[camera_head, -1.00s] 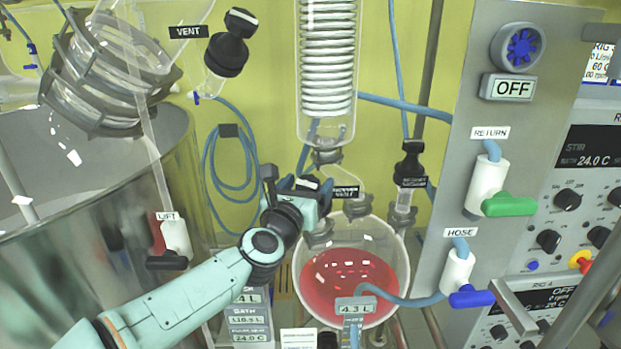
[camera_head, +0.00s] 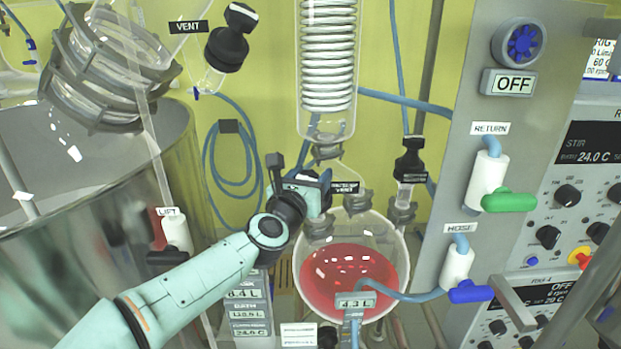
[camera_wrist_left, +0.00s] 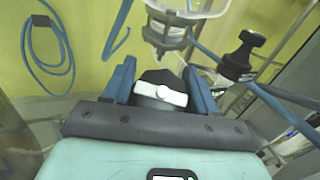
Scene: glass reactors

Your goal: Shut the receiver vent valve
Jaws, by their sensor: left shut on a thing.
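My left gripper (camera_head: 322,188) is above the receiver flask (camera_head: 348,272), which holds red liquid, and just left of the small black receiver vent label (camera_head: 345,187). In the left wrist view its two blue fingers (camera_wrist_left: 160,82) are closed on either side of a black knob with a white bar on top (camera_wrist_left: 160,94). The knob appears to be the receiver vent valve; in the head view the gripper mostly hides it. The valve's stem and seat are hidden. My right gripper is not in view.
A glass condenser coil (camera_head: 328,70) hangs just above the gripper. Another black-capped valve (camera_head: 409,160) stands to its right; it also shows in the left wrist view (camera_wrist_left: 243,52). A blue hose (camera_head: 410,301) runs from the flask to the panel. A large metal vessel (camera_head: 185,190) stands left.

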